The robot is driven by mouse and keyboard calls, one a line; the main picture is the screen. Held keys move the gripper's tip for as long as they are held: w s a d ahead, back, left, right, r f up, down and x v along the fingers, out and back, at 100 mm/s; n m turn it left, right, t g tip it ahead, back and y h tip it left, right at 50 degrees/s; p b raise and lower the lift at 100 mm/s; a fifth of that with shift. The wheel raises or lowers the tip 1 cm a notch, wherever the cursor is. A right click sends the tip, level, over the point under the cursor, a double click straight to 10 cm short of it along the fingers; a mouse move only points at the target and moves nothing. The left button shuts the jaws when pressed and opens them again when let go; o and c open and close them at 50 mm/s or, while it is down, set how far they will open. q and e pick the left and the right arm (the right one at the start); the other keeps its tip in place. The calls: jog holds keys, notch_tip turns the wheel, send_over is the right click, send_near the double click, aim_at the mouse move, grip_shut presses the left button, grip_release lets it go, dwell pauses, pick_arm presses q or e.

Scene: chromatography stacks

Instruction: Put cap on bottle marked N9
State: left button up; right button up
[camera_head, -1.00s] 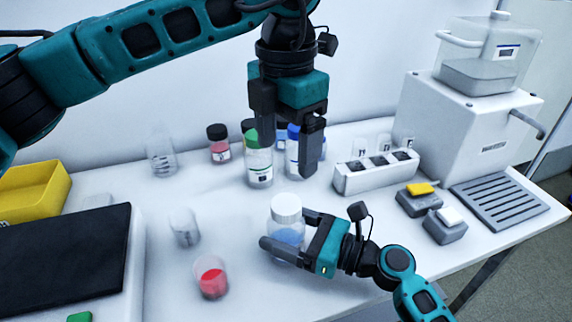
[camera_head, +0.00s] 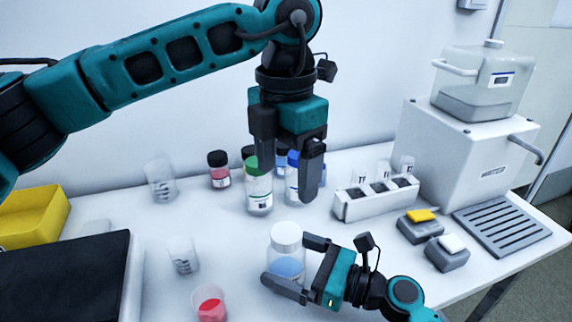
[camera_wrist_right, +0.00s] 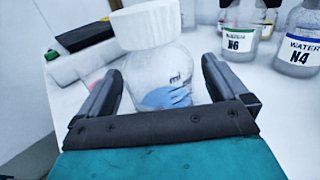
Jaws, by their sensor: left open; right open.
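A clear bottle (camera_head: 286,266) with blue liquid and a white cap (camera_head: 286,235) on its top stands upright near the table's front. It also shows in the right wrist view (camera_wrist_right: 160,75), where its printed mark is partly turned away; I cannot read N9. My right gripper (camera_head: 275,258) is open, with its fingers on either side of this bottle; contact is not clear. My left gripper (camera_head: 288,162) is open and empty, pointing down in front of the bottles at the back. No loose cap is clearly visible.
A green-capped bottle (camera_head: 259,190), marked N6 in the right wrist view (camera_wrist_right: 240,40), stands behind with other capped bottles. N4 (camera_wrist_right: 300,45) is beside it. A beaker with red liquid (camera_head: 209,307), a vial rack (camera_head: 376,199) and a white instrument (camera_head: 470,145) surround the work area.

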jog(key=v, duration=1.2)
jog(key=shift+s, duration=0.1)
